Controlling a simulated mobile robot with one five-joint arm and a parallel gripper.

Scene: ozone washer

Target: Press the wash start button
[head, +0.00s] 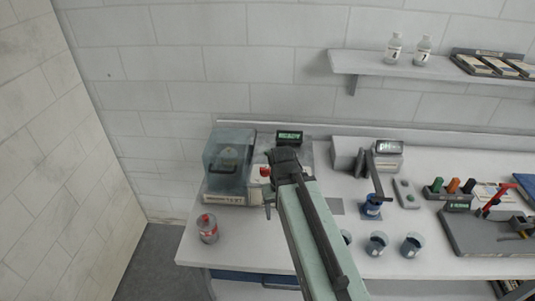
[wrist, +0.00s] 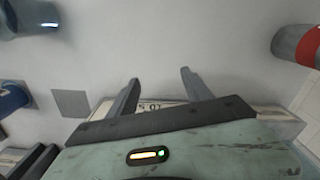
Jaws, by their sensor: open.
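The washer (head: 228,160) stands at the back left of the worktop, with a translucent blue-grey lid over a pale base with a lettered front edge. A small red part (head: 265,171), which looks like a button, shows just right of the lid. My gripper (head: 267,190) is beside it in the head view and hides part of that area; I cannot tell whether they touch. In the wrist view my gripper (wrist: 160,88) has its two fingers apart with nothing between them. A strip of the lettered edge (wrist: 163,104) shows behind the fingers, and no button is visible there.
A lit green display (head: 289,137) stands behind my gripper. Cups (head: 377,244), a blue stand (head: 371,208) and a grey device (head: 350,156) are to the right. The front-left worktop is mostly bare.

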